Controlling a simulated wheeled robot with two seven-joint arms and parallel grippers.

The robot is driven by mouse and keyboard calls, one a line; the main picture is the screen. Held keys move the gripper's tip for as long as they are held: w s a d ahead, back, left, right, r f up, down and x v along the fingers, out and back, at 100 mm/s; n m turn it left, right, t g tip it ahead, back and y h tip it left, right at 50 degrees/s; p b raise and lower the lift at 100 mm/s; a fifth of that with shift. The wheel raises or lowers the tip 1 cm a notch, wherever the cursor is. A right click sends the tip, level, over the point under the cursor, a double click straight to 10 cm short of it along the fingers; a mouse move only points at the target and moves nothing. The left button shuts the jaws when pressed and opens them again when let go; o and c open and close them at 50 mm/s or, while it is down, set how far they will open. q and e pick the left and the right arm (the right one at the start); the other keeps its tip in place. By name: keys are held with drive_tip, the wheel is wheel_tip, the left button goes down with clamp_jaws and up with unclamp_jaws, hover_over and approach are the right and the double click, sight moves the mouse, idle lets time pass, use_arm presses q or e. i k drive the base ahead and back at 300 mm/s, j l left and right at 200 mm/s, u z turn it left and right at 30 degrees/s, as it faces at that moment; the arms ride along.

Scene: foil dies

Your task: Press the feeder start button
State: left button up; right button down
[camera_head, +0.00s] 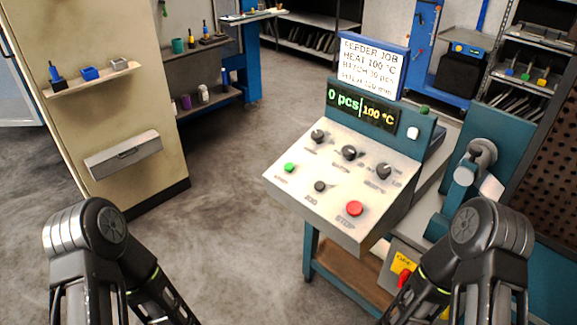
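A control panel (330,208) with a sloped white face stands right of centre. A green button (289,167) is at its left edge, with a small blurred label below it; it looks like the start button. A red button (355,208) labelled STOP is at the lower right of the face. A small black knob (320,186) sits between them, and three larger black knobs are in the row above. The display (362,107) reads 0 pcs and 100 °C. Both my arms show at the bottom, but neither gripper is in view.
A sign (372,65) headed FEEDER JOB stands above the display. A beige cabinet (95,120) with a shelf and a box is at the left. A teal machine with a grey fitting (465,172) is close on the panel's right. The floor (225,225) left of the panel is clear.

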sight(290, 167)
drive_tip(key=i+j+z, duration=0.1)
drive_tip(key=z, duration=0.6)
drive_tip(key=i+j+z, duration=0.1)
drive_tip(key=j+z, duration=0.35)
drive_tip(key=j, duration=0.55)
drive_tip(key=j+z, duration=0.45)
drive_tip(key=j, duration=1.35)
drive_tip(key=k+j, duration=0.15)
drive_tip(key=j, duration=0.6)
